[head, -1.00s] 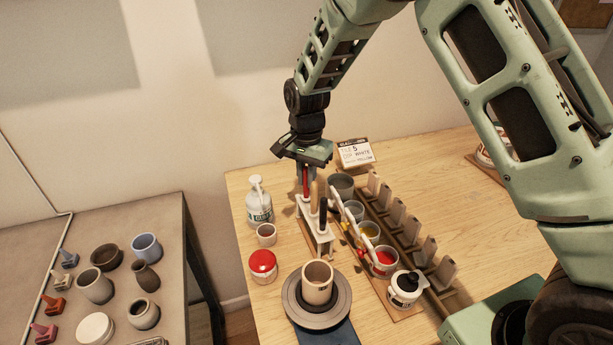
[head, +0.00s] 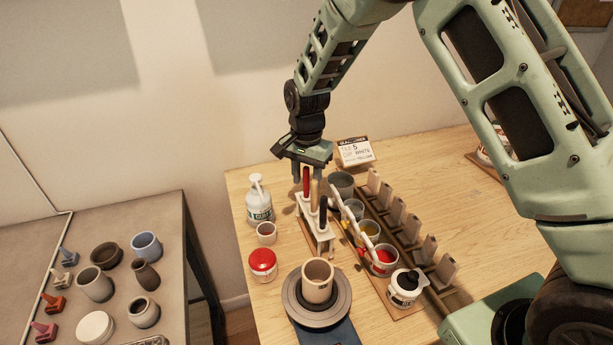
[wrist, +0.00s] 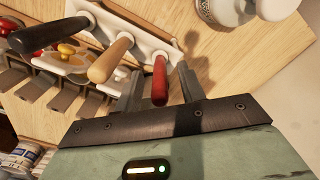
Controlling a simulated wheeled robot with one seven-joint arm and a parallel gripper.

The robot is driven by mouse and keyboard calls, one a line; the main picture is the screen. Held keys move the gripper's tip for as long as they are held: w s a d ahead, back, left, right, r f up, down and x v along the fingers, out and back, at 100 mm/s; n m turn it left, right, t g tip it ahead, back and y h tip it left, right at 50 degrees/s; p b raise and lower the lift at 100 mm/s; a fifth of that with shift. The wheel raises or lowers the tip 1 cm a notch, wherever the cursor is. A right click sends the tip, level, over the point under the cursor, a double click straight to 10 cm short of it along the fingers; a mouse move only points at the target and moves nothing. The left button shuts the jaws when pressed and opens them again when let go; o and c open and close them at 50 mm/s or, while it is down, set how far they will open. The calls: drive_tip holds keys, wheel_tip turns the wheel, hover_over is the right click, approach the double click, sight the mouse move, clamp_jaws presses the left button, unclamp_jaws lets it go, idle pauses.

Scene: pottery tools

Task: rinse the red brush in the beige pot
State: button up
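The red brush (head: 306,182) stands handle up at the back end of a white brush rack (head: 318,234). My gripper (head: 309,178) is above the rack, pointing down, its fingers on either side of the red handle. In the wrist view the red brush (wrist: 160,78) shows between the two open fingers (wrist: 160,96), with gaps beside it. Its bristles are hidden. A beige pot (head: 317,284) stands upright on a round grey wheel (head: 340,309) in front of the rack. A smaller pale beige-pink cup (head: 266,233) stands left of the rack.
Wooden-handled (wrist: 110,60) and black-handled (wrist: 48,32) brushes share the rack. Right of it are glaze cups (head: 383,260), a grey pot (head: 341,184) and a row of tiles (head: 413,225). A white pump bottle (head: 259,203) and red-lidded jar (head: 263,265) stand left.

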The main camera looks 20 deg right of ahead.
wheel_tip(320, 180, up, 18)
drive_tip(key=b, duration=0.3)
drive_tip(key=shift+f+b, duration=0.25)
drive_tip(key=shift+b, duration=0.1)
drive_tip(key=s+a+f+n, duration=0.1)
drive_tip(key=s+a+n, duration=0.2)
drive_tip(key=s, duration=0.3)
drive_tip(key=s+a+f+n+y, duration=0.1)
drive_tip(key=s+a+f+n, duration=0.15)
drive_tip(key=s, duration=0.45)
drive_tip(key=s+a+f+n, duration=0.1)
drive_tip(key=s+a+n, duration=0.25)
drive_tip(key=s, duration=0.25)
drive_tip(key=s+d+f+n, duration=0.1)
drive_tip(key=s+f+n, duration=0.1)
drive_tip(key=s+n, duration=0.2)
drive_tip(key=s+d+f+n, duration=0.1)
drive_tip(key=s+n, duration=0.3)
drive_tip(key=s, duration=0.6)
drive_tip(key=shift+s+d+f+b, duration=0.2)
drive_tip(key=shift+d+f+b, duration=0.1)
drive_tip(key=shift+f, duration=0.45)
